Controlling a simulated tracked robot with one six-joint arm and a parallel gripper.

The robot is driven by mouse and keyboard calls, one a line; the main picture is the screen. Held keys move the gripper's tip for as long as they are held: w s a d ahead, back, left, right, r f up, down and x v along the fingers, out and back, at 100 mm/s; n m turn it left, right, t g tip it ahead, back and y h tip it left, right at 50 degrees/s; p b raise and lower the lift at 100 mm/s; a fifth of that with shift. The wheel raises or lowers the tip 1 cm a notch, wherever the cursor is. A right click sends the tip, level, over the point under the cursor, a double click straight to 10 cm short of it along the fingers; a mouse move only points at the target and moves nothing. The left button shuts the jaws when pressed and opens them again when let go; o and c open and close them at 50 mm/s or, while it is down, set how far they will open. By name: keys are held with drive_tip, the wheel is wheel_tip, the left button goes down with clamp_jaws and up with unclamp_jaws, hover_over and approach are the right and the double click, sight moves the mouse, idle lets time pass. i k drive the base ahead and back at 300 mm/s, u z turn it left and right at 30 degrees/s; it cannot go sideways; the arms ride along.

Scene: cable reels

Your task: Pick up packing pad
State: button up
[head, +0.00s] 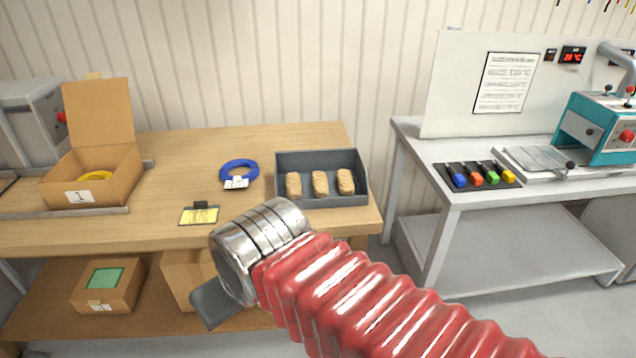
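Three tan, rounded pads, which look like the packing pads, stand side by side in a dark grey tray (320,201) on the wooden bench: a left pad (293,185), a middle pad (320,183) and a right pad (345,181). My gripper (212,305) is in front of the bench, below and left of the tray, and apart from the pads. Only one dark flat finger part shows under the metal wrist, so its opening is hidden. Nothing is seen held in it.
A blue cable coil (239,170) with a white tag lies left of the tray. A yellow label card (200,215) is near the front edge. An open carton (107,170) holds a yellow coil (95,176). A grey bench (480,195) stands at right, across a gap.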

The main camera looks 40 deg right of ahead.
sight(321, 189)
drive_tip(key=i, duration=0.95)
